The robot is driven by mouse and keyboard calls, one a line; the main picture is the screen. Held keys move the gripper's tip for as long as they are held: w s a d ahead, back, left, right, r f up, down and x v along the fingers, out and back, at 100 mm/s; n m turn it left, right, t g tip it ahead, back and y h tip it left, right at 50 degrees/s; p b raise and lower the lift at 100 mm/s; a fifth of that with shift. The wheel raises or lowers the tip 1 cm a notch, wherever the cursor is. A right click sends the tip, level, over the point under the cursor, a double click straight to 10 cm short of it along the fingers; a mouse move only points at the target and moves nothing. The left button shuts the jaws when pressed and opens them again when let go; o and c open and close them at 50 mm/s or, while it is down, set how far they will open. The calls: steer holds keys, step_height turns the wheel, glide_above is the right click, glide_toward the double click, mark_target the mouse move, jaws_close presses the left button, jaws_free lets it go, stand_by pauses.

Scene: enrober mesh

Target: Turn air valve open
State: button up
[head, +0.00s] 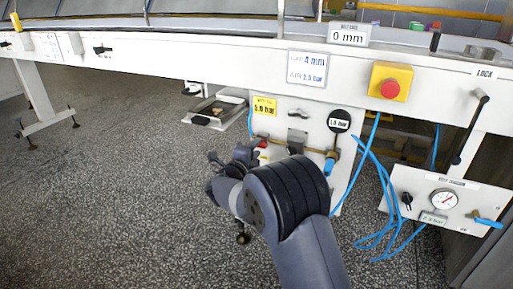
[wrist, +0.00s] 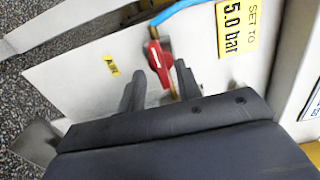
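The air valve has a red handle (wrist: 157,60) on a white panel, next to a yellow label (wrist: 111,69) that seems to read AIR. A blue hose leads off above it. My gripper (wrist: 158,72) is open, with one dark finger on each side of the handle's lower part in the wrist view. I cannot tell whether a finger touches it. In the head view the red handle (head: 262,143) shows small just beyond my gripper (head: 252,152), partly hidden by my wrist.
A yellow "5.0 bar" sign (head: 264,107) is above the valve. A round gauge (head: 339,121) and a blue-handled fitting (head: 329,165) are to its right. Blue hoses (head: 385,190) hang farther right, near a lower gauge panel (head: 463,190). A red button on a yellow box (head: 390,89) is above.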

steer(key=p+v, duration=0.2)
steer(key=v, duration=0.7)
steer(key=shift+s, duration=0.2)
steer(key=shift+r, duration=0.1)
steer(key=b+x, duration=0.2)
steer(key=x, duration=0.8)
steer(key=shift+w+n+b, duration=0.3)
steer(key=shift+w+b, duration=0.1)
